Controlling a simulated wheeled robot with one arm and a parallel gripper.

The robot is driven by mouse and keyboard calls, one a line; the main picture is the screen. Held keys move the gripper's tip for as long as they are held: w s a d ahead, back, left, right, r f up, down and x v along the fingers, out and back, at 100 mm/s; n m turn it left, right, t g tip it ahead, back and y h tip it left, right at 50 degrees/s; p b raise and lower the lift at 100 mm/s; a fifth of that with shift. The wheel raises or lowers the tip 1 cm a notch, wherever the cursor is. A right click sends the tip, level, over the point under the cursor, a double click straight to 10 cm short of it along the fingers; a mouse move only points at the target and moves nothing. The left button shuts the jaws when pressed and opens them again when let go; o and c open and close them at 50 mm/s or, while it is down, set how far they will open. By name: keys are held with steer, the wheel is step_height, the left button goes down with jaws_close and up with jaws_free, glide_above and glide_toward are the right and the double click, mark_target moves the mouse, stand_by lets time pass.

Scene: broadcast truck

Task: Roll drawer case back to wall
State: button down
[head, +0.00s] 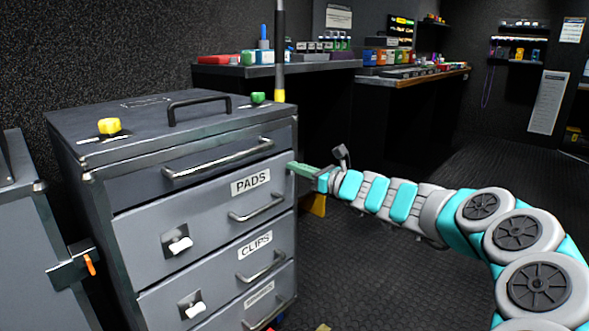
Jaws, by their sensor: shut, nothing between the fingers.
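The grey drawer case (132,213) stands at the left, with a black top handle (198,103), a yellow knob (109,126) and a green knob (258,98) on top. Its front drawers bear labels, including PADS (250,181) and CLIPS (254,244), and all look closed. My gripper (294,166) reaches in from the right and is shut, its green fingers at the case's right front edge near the top drawers. I cannot tell whether the fingertips touch the case. The case's wheels are mostly out of view below. The dark speckled wall (110,50) is behind it.
Another grey cabinet (30,230) with an orange-tipped latch (90,265) stands close on the left. A counter (275,68) with coloured boxes is behind the case. A yellow object (314,206) shows behind my gripper. Dark floor (400,265) is open to the right.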

steer(key=shift+w+a, duration=0.35)
steer(key=shift+a+r, duration=0.1)
steer(key=shift+w+a+r, duration=0.1)
steer(key=shift+a, duration=0.05)
steer(key=p+x, duration=0.9)
steer(key=x, duration=1)
steer(key=shift+a, duration=0.25)
